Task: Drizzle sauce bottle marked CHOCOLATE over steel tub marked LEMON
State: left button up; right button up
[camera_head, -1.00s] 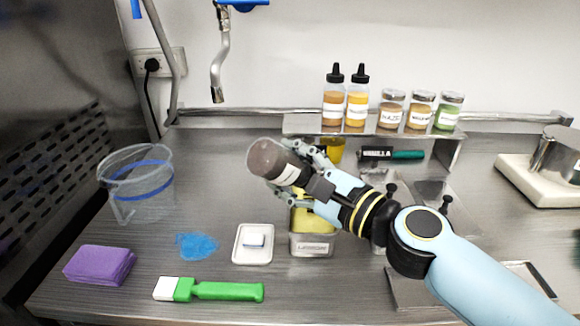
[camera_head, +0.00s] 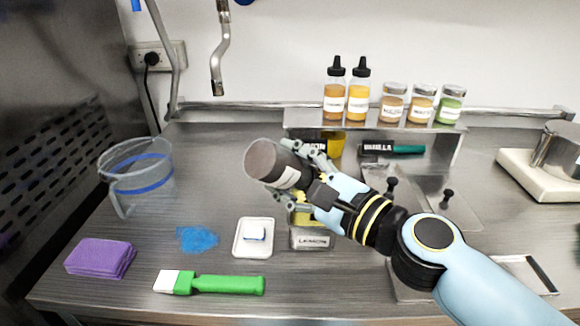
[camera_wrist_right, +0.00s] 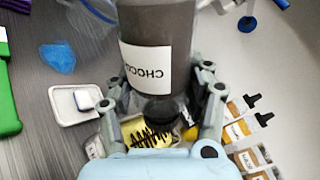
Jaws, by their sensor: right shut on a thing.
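My right gripper (camera_head: 312,172) is shut on the brown CHOCOLATE sauce bottle (camera_head: 264,162). The bottle is tipped, its flat base up to the left and its dark cap end down. In the right wrist view its label (camera_wrist_right: 146,66) reads upside down as CHOCO. The steel tub marked LEMON (camera_head: 310,240) stands on the counter below the gripper, partly hidden by my arm. Its yellow contents show in the wrist view with dark zigzag lines (camera_wrist_right: 152,136) on them, just below the bottle's cap (camera_wrist_right: 161,108). My left gripper is not in view.
A white tray (camera_head: 240,249) stands left of the tub, and a green-handled brush (camera_head: 225,285) lies in front. A clear bucket (camera_head: 136,190), blue spill (camera_head: 197,239) and purple sponge (camera_head: 98,258) are at left. A shelf (camera_head: 300,118) with bottles and jars stands behind.

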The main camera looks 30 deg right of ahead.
aim_at(295, 167)
jog(key=shift+s+a, duration=0.5)
jog(key=shift+s, duration=0.25)
jog(key=n+b, duration=0.1)
jog(key=n, duration=0.1)
jog(key=shift+f+n, duration=0.1)
jog(key=shift+n, duration=0.3)
jog(key=shift+n+b, duration=0.4)
jog(key=shift+n, duration=0.2)
jog(key=shift+r, duration=0.2)
jog(key=shift+r+n, duration=0.45)
jog(key=shift+n, duration=0.45)
jog(key=shift+r+n+p, duration=0.25)
jog(key=shift+r+n, duration=0.15)
jog(key=shift+n, duration=0.35)
jog(key=shift+r+n+p, duration=0.2)
jog(key=shift+r+n, duration=0.15)
jog(key=shift+n, duration=0.4)
